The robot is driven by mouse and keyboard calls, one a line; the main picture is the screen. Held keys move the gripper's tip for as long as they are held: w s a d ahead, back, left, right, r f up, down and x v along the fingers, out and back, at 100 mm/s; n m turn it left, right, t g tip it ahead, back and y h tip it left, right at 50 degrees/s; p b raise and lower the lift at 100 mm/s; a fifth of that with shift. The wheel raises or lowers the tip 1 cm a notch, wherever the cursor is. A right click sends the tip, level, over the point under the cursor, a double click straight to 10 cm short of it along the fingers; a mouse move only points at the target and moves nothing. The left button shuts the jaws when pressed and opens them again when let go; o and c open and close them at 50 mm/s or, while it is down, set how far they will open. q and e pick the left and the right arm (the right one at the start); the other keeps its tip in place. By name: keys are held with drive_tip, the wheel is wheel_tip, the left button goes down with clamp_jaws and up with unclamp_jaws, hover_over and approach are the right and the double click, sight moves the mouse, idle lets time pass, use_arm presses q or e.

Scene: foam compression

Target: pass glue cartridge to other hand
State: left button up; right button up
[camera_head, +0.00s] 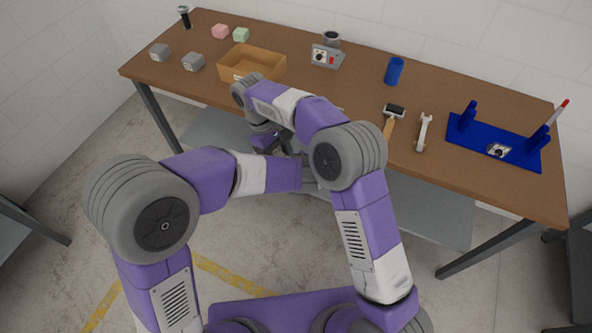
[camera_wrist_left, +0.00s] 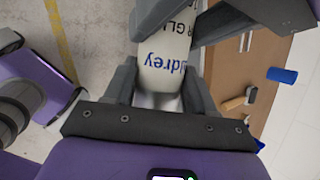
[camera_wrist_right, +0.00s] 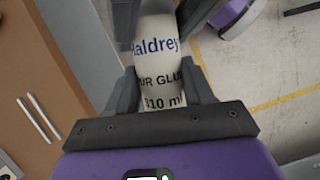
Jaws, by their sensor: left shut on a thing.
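The glue cartridge is a pale cylinder with blue and dark lettering, showing in the left wrist view (camera_wrist_left: 162,65) and right wrist view (camera_wrist_right: 160,50). My left gripper (camera_wrist_left: 160,90) is shut on it. The fingers of my right gripper (camera_wrist_right: 160,88) stand on both sides of the cartridge, close to its wall; whether they press on it is unclear. The two grippers face each other along the cartridge, with the other gripper's fingers at the top of each wrist view. In the head view my arms hide most of the cartridge and both grippers, in front of the table.
The brown table (camera_head: 440,165) carries an open cardboard box (camera_head: 262,64), a grey device (camera_head: 327,57), a blue cup (camera_head: 394,71), a brush (camera_head: 391,117), a wrench (camera_head: 423,131) and a blue fixture (camera_head: 494,150). Small blocks lie at the left.

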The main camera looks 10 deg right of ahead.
drive_tip(key=o, duration=0.5)
drive_tip(key=shift+r, duration=0.1)
